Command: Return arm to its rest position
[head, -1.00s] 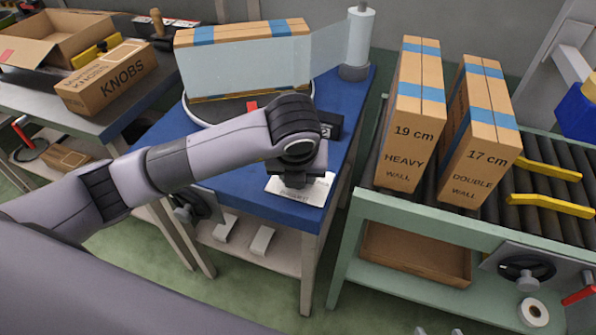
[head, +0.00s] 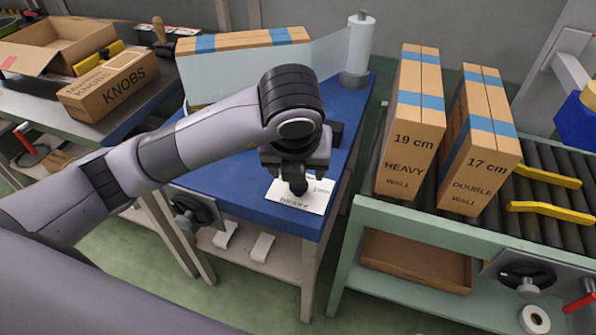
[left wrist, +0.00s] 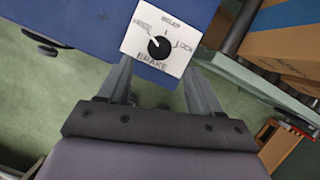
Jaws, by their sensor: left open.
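My left arm comes in from the left across the blue table (head: 250,208) in the head view. My left gripper (head: 294,182) points down, just above a white brake panel (head: 314,194) at the table's front corner. In the left wrist view the gripper (left wrist: 160,85) is open and empty, its two fingers apart. The white panel (left wrist: 138,53) with a black knob (left wrist: 158,47) lies beyond the fingertips. The knob's pointer aims to the upper left. My right gripper is not in view.
A wrapped carton (head: 290,36) and a film roll (head: 360,45) stand at the table's back. Two tall cartons, 19 cm (head: 410,125) and 17 cm (head: 480,150), stand on the roller conveyor (head: 545,225) at right. A KNOBS box (head: 108,85) sits on the left bench.

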